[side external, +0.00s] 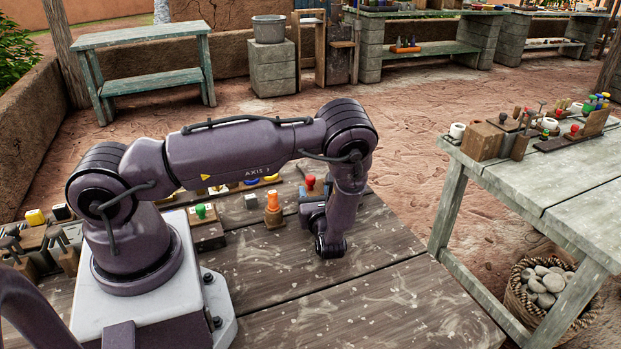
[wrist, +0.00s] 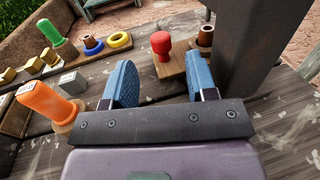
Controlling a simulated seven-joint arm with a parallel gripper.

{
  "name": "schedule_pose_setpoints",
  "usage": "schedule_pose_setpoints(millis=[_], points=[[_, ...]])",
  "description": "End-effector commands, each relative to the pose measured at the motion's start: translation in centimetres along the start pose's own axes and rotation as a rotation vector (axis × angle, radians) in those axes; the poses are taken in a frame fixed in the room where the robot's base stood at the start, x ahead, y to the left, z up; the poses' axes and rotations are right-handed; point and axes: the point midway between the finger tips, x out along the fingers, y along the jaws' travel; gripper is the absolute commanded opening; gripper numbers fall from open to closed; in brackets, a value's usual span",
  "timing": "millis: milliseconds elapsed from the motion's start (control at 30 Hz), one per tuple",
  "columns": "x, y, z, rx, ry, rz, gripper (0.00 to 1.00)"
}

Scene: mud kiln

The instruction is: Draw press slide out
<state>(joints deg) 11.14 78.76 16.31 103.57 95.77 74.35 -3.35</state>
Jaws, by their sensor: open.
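A red-knobbed piece (wrist: 160,46) stands on a wooden block (wrist: 173,68) in the wrist view, ahead of and between my fingers. I take it to be the press slide, but its sliding part cannot be made out. Its red knob also shows in the side view (side external: 310,182), just left of my wrist. My gripper (wrist: 160,68) is open, with two blue fingers apart and nothing visible between them. The fingers look short of the knob; contact with the block cannot be judged. In the side view my arm hides most of the gripper and the block.
An orange peg (wrist: 48,102) stands close left of my gripper. A green peg (wrist: 53,36), blue ring (wrist: 92,46), yellow ring (wrist: 119,40) and grey block (wrist: 72,82) lie beyond. A brown cylinder (wrist: 205,37) stands right of the red knob. The front tabletop (side external: 370,290) is clear.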

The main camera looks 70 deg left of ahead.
Motion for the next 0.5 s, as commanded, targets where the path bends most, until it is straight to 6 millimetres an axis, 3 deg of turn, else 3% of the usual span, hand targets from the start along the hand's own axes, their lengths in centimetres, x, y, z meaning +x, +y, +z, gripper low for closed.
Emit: schedule_pose_setpoints(millis=[200,500], points=[[4.4,0.1,0.0,-0.001,0.001,0.004,0.52],[6.9,0.0,0.0,-0.001,0.001,0.000,0.52]])
